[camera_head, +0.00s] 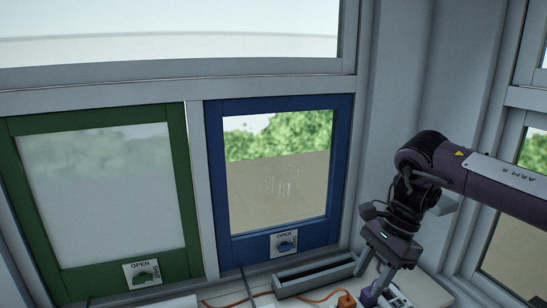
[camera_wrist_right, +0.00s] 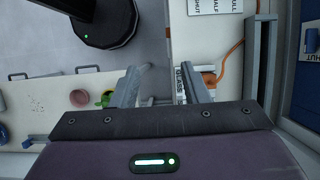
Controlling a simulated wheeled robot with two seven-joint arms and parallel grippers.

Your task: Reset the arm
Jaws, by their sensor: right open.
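My right arm (camera_head: 480,180), purple and black, comes in from the right in the head view and bends downward at the wrist. My right gripper (camera_head: 374,284) points down beside a grey trough, over the sill at the lower right. In the right wrist view its two grey fingers (camera_wrist_right: 165,85) stand well apart, open, with nothing held between them. A white labelled panel (camera_wrist_right: 183,80) shows beyond the fingers; its label is partly hidden. My left gripper is not in view.
A green-framed window (camera_head: 27,200) and a blue-framed window (camera_head: 215,180) stand behind, each with a knob plate. The grey trough (camera_head: 315,277) and an orange cable (camera_head: 325,298) lie below the blue one. A green object (camera_wrist_right: 107,98) and a pink round one (camera_wrist_right: 80,98) lie left of the fingers.

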